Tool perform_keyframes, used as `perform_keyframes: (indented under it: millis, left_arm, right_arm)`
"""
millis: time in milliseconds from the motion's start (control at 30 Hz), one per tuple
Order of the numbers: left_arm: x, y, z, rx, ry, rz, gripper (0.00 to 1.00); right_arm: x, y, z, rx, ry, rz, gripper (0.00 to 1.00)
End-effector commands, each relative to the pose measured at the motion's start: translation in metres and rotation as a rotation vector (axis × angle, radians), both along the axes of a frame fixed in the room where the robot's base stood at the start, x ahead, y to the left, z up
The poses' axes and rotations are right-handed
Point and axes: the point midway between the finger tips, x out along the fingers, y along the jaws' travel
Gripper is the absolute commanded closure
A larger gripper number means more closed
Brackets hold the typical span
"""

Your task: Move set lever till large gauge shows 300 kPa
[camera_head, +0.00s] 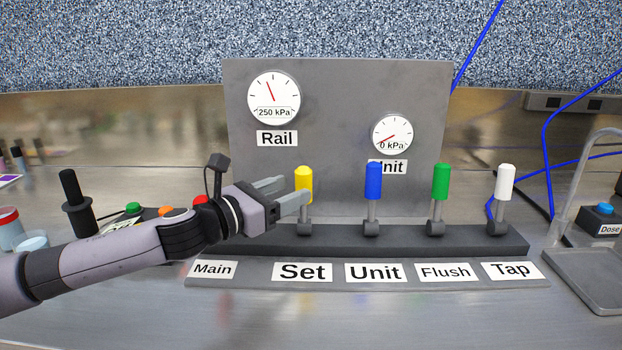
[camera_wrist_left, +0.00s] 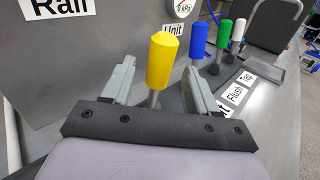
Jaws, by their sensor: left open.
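The large gauge (camera_head: 274,98), labelled Rail, reads 250 kPa, its needle leaning a little left of upright. The Set lever (camera_head: 303,184) has a yellow handle and stands about upright above the Set label (camera_head: 302,271). My left gripper (camera_head: 290,197) is at the yellow handle. In the left wrist view my open fingers (camera_wrist_left: 155,85) stand on either side of the yellow handle (camera_wrist_left: 163,60), with a gap visible on each side. The red lever above the Main label (camera_head: 213,269) is mostly hidden behind my left gripper. My right gripper is not in view.
The blue lever (camera_head: 373,181), green lever (camera_head: 440,183) and white lever (camera_head: 506,182) stand to the right in the same row. A smaller gauge (camera_head: 393,134) labelled Unit reads 0 kPa. A black-handled post (camera_head: 74,200) stands at left. A metal tray (camera_head: 590,282) lies at far right.

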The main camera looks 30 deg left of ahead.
Motion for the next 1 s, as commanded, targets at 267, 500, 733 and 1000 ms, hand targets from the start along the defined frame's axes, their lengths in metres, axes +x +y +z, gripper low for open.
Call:
perform_keyframes:
  millis: [267, 500, 733, 1000]
  left_arm:
    - [0.019, -0.006, 0.004, -0.003, -0.003, -0.002, 0.42]
    - [0.041, -0.011, 0.004, -0.003, -0.003, -0.002, 0.42]
    - [0.059, -0.015, 0.002, -0.004, -0.002, -0.001, 0.42]
    - [0.063, -0.016, 0.001, 0.000, -0.001, -0.002, 0.42]
  right_arm:
    - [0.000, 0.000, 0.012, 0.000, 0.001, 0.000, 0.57]
    - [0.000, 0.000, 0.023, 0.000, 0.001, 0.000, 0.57]
    - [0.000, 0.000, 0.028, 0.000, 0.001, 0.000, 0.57]
    - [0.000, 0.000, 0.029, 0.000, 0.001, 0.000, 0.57]
